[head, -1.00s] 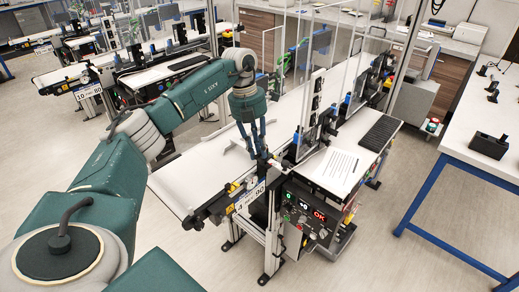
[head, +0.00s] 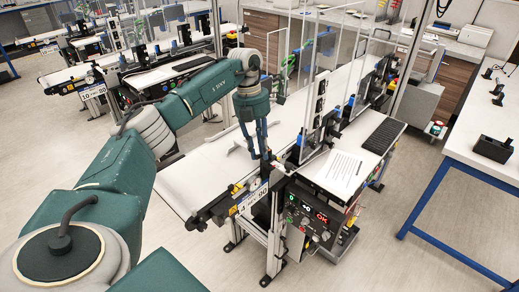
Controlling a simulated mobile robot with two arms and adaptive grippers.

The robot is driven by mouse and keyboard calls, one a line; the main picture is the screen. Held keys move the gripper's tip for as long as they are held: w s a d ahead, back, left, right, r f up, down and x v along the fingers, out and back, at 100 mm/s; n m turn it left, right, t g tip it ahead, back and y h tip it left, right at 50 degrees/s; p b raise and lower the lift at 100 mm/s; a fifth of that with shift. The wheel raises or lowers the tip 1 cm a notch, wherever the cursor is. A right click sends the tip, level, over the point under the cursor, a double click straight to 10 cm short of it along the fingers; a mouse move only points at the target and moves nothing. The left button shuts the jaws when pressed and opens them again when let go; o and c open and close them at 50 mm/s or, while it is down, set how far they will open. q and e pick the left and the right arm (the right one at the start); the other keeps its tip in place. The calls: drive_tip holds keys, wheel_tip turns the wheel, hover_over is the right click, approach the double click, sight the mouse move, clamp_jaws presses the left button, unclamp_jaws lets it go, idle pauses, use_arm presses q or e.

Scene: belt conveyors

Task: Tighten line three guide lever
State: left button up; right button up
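The nearest belt conveyor (head: 190,182) has a white belt, a numbered plate (head: 249,198) at its near end and a control box (head: 311,217) with lit displays. My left gripper (head: 266,155) points down at the near side rail of this conveyor, beside the clear guard panels. Its dark fingers reach close to small fittings on the rail. I cannot tell whether they touch, or whether they are open or shut. The guide lever cannot be made out; it may be hidden at the fingertips. My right gripper is not in view.
A paper sheet (head: 343,171) and a black keyboard (head: 384,136) lie on the shelf beside the conveyor. Clear guard panels (head: 321,90) rise close to the gripper. A white bench (head: 470,135) stands at right. More conveyors (head: 160,73) stand behind, at left.

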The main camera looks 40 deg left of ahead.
use_arm(q)
wheel_tip(320, 180, up, 12)
drive_tip(key=a, duration=0.2)
drive_tip(key=shift+a, duration=0.15)
idle(0.4)
drive_tip(key=shift+w+f, duration=0.1)
drive_tip(key=shift+f, duration=0.05)
